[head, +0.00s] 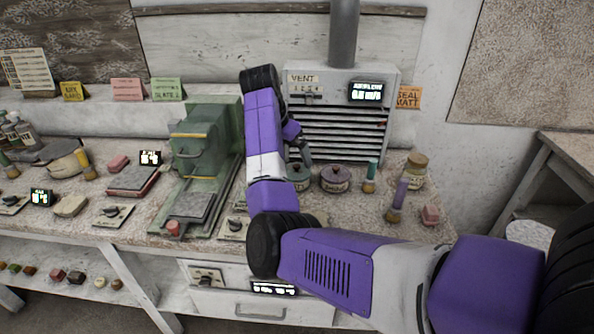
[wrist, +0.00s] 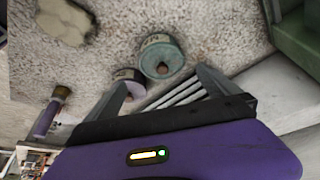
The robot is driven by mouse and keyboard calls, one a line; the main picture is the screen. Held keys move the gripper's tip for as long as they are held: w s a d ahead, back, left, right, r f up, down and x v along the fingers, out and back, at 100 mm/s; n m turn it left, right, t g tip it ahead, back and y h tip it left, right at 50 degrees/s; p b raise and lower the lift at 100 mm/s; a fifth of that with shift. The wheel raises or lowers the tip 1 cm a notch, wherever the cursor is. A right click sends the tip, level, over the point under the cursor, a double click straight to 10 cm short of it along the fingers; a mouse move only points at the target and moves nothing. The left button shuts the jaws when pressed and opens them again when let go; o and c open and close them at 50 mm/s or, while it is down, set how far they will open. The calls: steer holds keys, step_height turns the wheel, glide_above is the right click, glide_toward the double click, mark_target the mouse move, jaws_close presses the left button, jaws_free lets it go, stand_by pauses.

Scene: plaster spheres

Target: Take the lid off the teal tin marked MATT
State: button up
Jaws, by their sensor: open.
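The teal tin (head: 299,184) stands on the speckled bench in front of the vent unit, partly hidden behind my arm in the head view. In the wrist view the teal tin (wrist: 150,48) shows a round lid with a brownish knob and a pale label too small to read surely. The lid is on it. My gripper (wrist: 162,77) is open and empty, its two fingers pointing toward the tin, apart from it. In the head view my gripper (head: 303,153) is just above and beside the teal tin.
The vent unit (head: 340,115) rises behind. A green machine (head: 203,150) is left.

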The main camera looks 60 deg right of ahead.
mark_target(294, 168)
steer(key=x, duration=0.6)
steer(key=shift+w+f+p, duration=0.2)
steer(key=shift+f+p, duration=0.1)
steer(key=shift+f, duration=0.1)
steer(key=c, duration=1.2)
